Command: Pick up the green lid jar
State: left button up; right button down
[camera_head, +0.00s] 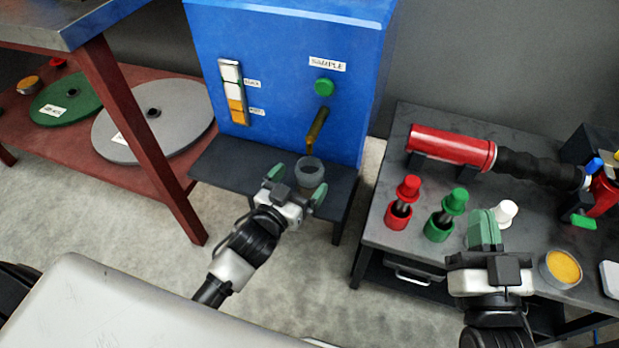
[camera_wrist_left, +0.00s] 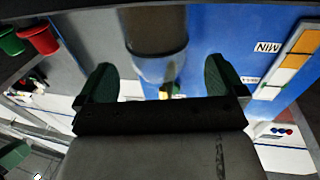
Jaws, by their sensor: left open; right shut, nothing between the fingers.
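A jar with a green lid (camera_head: 455,200) stands tilted in a green cup (camera_head: 439,228) on the grey bench at the right. My right gripper (camera_head: 484,226) is shut and empty just right of it, in front of a white-lidded jar (camera_head: 504,212) that it partly hides. My left gripper (camera_head: 296,184) is open at the small shelf of the blue machine, fingers pointing at a grey see-through cup (camera_head: 309,172). In the left wrist view the cup (camera_wrist_left: 157,68) appears between the open fingers; I cannot tell whether they touch it.
A jar with a red lid (camera_head: 408,187) stands in a red cup (camera_head: 397,215) left of the green one. A red cylinder (camera_head: 450,147) with a black sleeve lies behind. A yellow-filled bowl (camera_head: 561,268) sits at right. The blue machine (camera_head: 285,50) has a spout (camera_head: 317,127) above the grey cup.

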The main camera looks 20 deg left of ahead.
aim_at(309, 169)
pick_arm(q)
jog(key=shift+b+x, duration=0.45)
jog(key=shift+x, duration=1.55)
jog(key=shift+r, duration=0.2)
jog(key=c, duration=1.1)
pick_arm(e)
jog(key=r+t, duration=0.1)
jog(key=s+r+t+y, duration=0.1)
jog(key=r+t, duration=0.1)
jog(key=shift+s+a+r, duration=0.1)
jog(key=shift+s, duration=0.1)
pick_arm(q)
jog(key=shift+r, duration=0.1)
